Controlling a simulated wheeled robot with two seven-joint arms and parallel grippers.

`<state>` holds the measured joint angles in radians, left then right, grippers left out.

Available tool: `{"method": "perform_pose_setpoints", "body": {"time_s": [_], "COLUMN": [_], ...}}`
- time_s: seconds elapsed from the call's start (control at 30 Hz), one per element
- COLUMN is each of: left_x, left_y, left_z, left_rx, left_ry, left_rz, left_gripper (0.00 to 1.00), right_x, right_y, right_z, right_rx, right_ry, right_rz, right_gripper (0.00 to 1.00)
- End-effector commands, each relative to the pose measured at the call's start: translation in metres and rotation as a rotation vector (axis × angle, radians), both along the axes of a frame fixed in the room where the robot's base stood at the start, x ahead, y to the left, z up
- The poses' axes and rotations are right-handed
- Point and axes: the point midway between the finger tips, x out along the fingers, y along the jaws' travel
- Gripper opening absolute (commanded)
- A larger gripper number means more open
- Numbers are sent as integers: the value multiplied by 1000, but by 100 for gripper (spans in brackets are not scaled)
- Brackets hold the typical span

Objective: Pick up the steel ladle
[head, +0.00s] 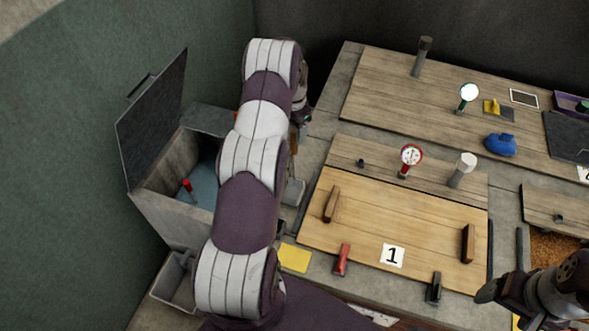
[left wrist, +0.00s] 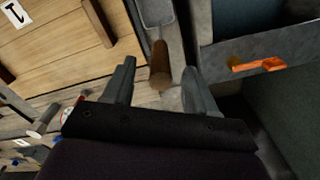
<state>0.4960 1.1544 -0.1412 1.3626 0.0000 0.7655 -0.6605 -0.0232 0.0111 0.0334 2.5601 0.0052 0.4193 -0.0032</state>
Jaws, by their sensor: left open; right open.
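The steel ladle shows in the left wrist view as a grey metal part (left wrist: 154,12) at the top edge with a brown handle (left wrist: 160,58). In the head view its grey metal part (head: 293,192) lies in the gap between the open bin and the board, with the rest partly behind my left arm. My left gripper (left wrist: 159,74) is open, its fingers on either side of the handle's end in the picture; I cannot tell whether they touch it. My right gripper (head: 488,291) is at the lower right of the head view, away from the ladle.
A grey bin (head: 160,215) with a raised lid (head: 150,120) stands left. A wooden board marked 1 (head: 400,220) with two wooden handles lies right of the ladle. An orange piece (left wrist: 258,65) sits on the bin's edge. A gauge (head: 411,155) stands behind the board.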

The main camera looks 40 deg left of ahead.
Motion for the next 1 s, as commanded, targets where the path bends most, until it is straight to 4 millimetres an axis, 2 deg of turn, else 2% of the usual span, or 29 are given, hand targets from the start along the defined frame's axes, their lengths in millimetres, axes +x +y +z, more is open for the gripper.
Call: {"method": "perform_pose_setpoints", "body": {"time_s": [0.17,0.3,0.53,0.7,1.0], "left_x": [1,1,2,2,2], "left_y": [-1,0,0,0,0], "left_z": [-26,-48,-52,-51,-50], "left_rx": [-1,-1,0,0,0], "left_ry": [3,1,0,0,-1], "left_rz": [1,1,1,2,1], "left_gripper": [57,57,57,2,0], "right_x": [0,0,0,0,0], "right_y": [0,0,0,0,0], "right_z": [25,27,26,26,26], "right_rx": [0,0,0,0,0], "right_ry": [-1,-1,0,0,-1], "right_rz": [0,0,0,0,0], "right_gripper": [79,79,79,79,79]}}
